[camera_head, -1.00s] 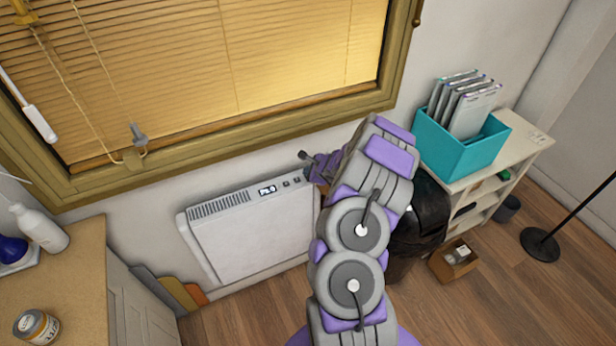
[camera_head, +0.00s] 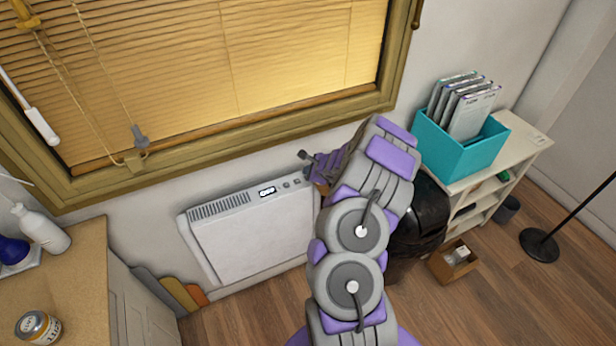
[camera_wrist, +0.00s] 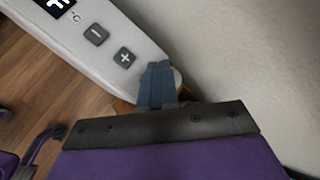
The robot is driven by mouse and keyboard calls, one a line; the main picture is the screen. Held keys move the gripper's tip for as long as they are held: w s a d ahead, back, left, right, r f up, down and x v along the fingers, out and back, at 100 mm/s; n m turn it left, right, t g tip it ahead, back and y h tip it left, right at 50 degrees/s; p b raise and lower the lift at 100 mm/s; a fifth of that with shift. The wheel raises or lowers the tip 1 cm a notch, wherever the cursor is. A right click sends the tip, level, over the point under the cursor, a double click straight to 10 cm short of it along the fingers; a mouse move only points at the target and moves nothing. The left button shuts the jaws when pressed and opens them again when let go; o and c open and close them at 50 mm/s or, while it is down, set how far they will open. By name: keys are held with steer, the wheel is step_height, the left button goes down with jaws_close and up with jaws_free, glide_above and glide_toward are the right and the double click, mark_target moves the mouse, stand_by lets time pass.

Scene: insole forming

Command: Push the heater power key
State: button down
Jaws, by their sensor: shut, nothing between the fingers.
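The white panel heater (camera_head: 250,235) stands against the wall under the window. Its top strip carries a lit display (camera_head: 267,191) and two small dark keys beside it. In the wrist view the minus key (camera_wrist: 96,34) and plus key (camera_wrist: 125,57) show clearly, with part of the display (camera_wrist: 58,5) at the top left. My gripper (camera_wrist: 158,66) is shut and empty, its blue fingertips over the strip's rounded end, just past the plus key. No power key shows; the fingers may cover it. Whether the tips touch the strip cannot be told.
The window frame (camera_head: 240,135) is above the heater. A black bin (camera_head: 425,215) stands right of my arm, by a low shelf (camera_head: 525,150) holding a teal box (camera_head: 465,155). A wooden counter (camera_head: 60,275) is at the left.

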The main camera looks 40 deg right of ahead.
step_height(320, 180, up, 6)
steer(key=p, duration=0.4)
steer(key=shift+p, duration=0.35)
stand_by(0.5)
